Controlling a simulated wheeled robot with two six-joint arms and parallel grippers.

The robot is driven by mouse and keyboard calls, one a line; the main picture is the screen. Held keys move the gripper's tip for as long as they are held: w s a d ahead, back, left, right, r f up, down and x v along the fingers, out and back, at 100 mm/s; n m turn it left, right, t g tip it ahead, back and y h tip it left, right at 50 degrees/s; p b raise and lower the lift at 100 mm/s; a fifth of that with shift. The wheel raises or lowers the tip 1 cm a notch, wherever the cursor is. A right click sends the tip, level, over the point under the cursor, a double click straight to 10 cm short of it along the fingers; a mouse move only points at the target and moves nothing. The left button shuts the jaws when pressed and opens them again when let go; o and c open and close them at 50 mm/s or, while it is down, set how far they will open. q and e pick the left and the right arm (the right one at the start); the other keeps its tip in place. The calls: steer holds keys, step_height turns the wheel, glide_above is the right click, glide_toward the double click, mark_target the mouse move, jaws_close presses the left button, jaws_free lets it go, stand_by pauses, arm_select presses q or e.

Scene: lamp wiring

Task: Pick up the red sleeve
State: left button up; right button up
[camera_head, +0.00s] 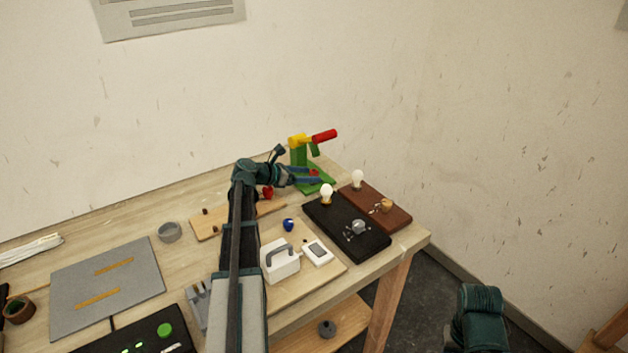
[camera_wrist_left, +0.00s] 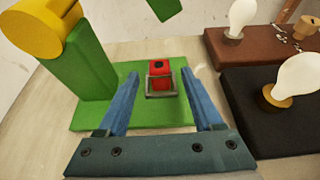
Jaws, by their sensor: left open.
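The red sleeve (camera_wrist_left: 160,80) stands upright in a small grey metal holder (camera_wrist_left: 161,94) on the green base (camera_wrist_left: 130,118) of a press. In the head view a small red part of the sleeve (camera_head: 314,172) shows near the fingers. My left gripper (camera_head: 318,175) is open above the green base. In the left wrist view its two blue fingers (camera_wrist_left: 160,74) lie on either side of the sleeve, with gaps between. I cannot tell whether the fingertips are level with it. My right gripper is not in view; only a teal part of my right arm shows at the bottom right.
The press has a green post (camera_wrist_left: 78,68), a yellow pivot and a red handle (camera_head: 324,136). A black board (camera_head: 368,235) and a brown board (camera_head: 392,217), each with a bulb, stand close right. A white case (camera_head: 280,263) and grey mat (camera_head: 108,287) lie nearer.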

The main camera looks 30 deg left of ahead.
arm_select(q)
jaws_close()
stand_by(0.3)
steer(key=shift+s+r+p, duration=0.15)
steer(key=shift+r+p, duration=0.15)
steer(key=shift+p, duration=0.05)
steer(key=p+v, duration=0.2)
steer(key=v, duration=0.2)
steer(key=r+p+v, duration=0.1)
steer(key=p+v, duration=0.1)
steer(key=v, duration=0.3)
steer(key=p+v, duration=0.3)
steer(key=v, duration=0.2)
steer(key=shift+r, duration=0.35)
steer(key=shift+s+a+r, duration=0.1)
steer(key=shift+s+a, duration=0.15)
steer(key=shift+s, duration=0.1)
